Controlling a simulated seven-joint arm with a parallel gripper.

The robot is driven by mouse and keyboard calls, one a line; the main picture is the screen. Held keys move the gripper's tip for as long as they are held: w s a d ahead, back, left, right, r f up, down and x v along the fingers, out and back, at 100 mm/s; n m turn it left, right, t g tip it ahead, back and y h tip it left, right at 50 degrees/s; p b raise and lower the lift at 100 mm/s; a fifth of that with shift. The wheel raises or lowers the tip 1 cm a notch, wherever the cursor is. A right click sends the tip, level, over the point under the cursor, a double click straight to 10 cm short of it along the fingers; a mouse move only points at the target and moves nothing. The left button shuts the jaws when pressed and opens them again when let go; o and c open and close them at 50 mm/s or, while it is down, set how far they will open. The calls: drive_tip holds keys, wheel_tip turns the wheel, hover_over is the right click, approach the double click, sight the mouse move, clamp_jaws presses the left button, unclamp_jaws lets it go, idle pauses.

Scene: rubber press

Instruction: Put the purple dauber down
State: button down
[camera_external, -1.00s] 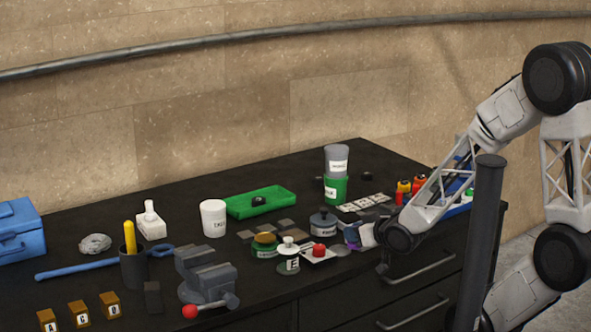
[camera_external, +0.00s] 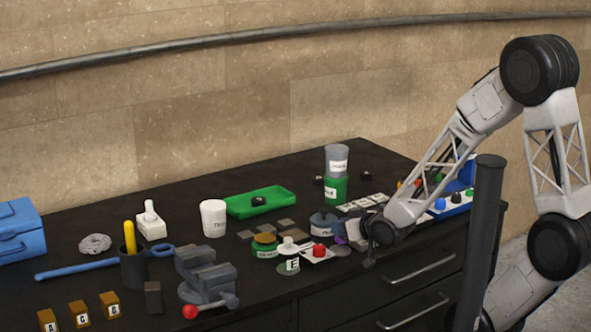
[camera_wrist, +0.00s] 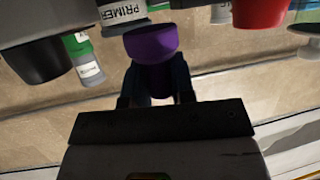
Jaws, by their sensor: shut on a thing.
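The purple dauber (camera_external: 338,231) is at the right front of the dark bench, held by my gripper (camera_external: 352,237). In the wrist view, the dauber (camera_wrist: 152,45) stands out between the two dark fingers of my gripper (camera_wrist: 156,85), which are shut on its narrower part. Its wide purple end faces away from the palm. In the external view my gripper covers most of it, and I cannot tell whether it touches the bench.
A red-topped item (camera_external: 319,250) on a pale plate, a white-knobbed jar (camera_external: 288,251) and a dark lidded pot (camera_external: 323,222) stand close left. A blue-and-white rack (camera_external: 456,208) with daubers is right. The green tray (camera_external: 285,195) is further back.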

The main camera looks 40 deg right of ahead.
sight(341, 238)
drive_tip(key=shift+w+f, duration=0.15)
drive_tip(key=shift+f, duration=0.65)
drive_tip(key=shift+w+f, duration=0.1)
drive_tip(key=shift+f, duration=0.7)
drive_tip(key=shift+f, duration=0.1)
drive_tip(key=c, duration=1)
unclamp_jaws()
drive_tip(key=shift+o, duration=0.2)
drive_tip(key=shift+f, duration=0.1)
drive_tip(key=shift+s, duration=0.1)
drive_tip(key=shift+v, duration=3.8)
drive_tip(key=shift+d, duration=0.1)
